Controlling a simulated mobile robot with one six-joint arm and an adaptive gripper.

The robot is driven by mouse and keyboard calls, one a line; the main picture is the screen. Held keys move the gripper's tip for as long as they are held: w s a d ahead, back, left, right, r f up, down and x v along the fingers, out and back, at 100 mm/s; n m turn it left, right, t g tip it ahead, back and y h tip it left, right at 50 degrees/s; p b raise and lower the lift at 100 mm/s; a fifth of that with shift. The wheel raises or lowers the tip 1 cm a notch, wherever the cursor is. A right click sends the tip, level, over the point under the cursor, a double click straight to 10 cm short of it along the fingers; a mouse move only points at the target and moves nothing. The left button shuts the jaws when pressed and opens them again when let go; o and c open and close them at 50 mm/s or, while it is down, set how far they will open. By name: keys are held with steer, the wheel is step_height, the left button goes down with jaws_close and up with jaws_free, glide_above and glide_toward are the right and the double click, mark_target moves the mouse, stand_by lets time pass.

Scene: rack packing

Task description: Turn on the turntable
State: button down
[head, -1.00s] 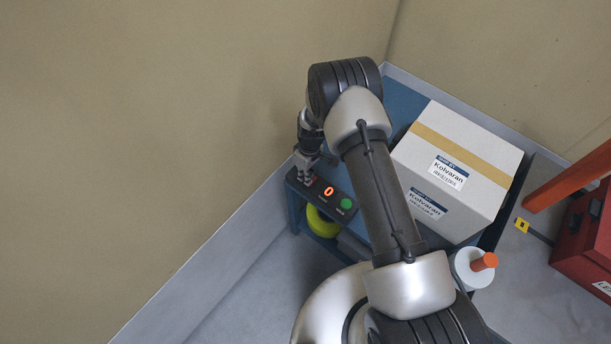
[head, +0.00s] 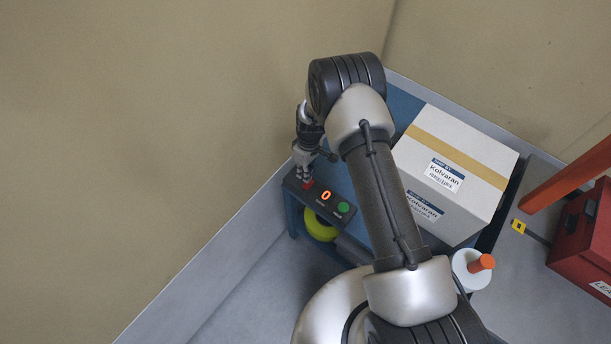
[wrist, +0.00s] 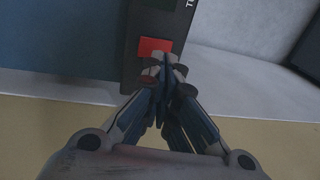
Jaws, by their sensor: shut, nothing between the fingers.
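A black control panel (head: 325,212) sits at the near left corner of a blue stand (head: 403,105). It has a red button (head: 309,186), a display (head: 326,195) lit orange with 0, and a green button (head: 343,207). My gripper (head: 306,182) is shut and empty, pointing down at the panel's red-button end. In the wrist view the closed fingertips (wrist: 165,62) are at the edge of the red square button (wrist: 155,46) and partly cover it. I cannot tell whether they touch it. A large taped carton (head: 465,160) stands on the blue stand.
A white roll with an orange core (head: 473,266) is at the stand's near right corner. A red case (head: 583,235) and an orange beam (head: 560,195) are at the right. A yellow-green round thing (head: 320,226) lies below the panel. Walls are close behind and left.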

step_height(320, 180, up, 11)
steer(key=s+p, duration=0.1)
steer(key=p, duration=0.1)
steer(key=shift+a+p, duration=0.3)
steer(key=shift+a, duration=0.1)
step_height(320, 180, up, 14)
steer(key=m+t, duration=0.1)
steer(key=m, duration=0.1)
glide_above(302, 186)
steer(key=d, duration=0.3)
steer(key=s+d+r+m+t, duration=0.1)
steer(key=s+d+r, duration=0.2)
steer(key=r, duration=0.5)
steer(key=s+d+r+m+t, duration=0.1)
steer(key=s+d+r+m, duration=0.2)
steer(key=r, duration=0.5)
steer(key=s+d+r+m+t, duration=0.1)
steer(key=s+d+r, duration=0.1)
steer(key=s, duration=0.5)
steer(key=s+d+r+m+t, duration=0.1)
steer(key=s+d+r+m, duration=0.1)
steer(key=s, duration=0.5)
steer(key=s+d+r+m, duration=0.1)
steer(key=s+d+r, duration=0.1)
steer(key=s+r, duration=0.2)
steer(key=s, duration=0.3)
steer(key=shift+d+t+h, duration=0.3)
steer(key=shift+t+h, duration=0.1)
steer(key=shift+d, duration=0.1)
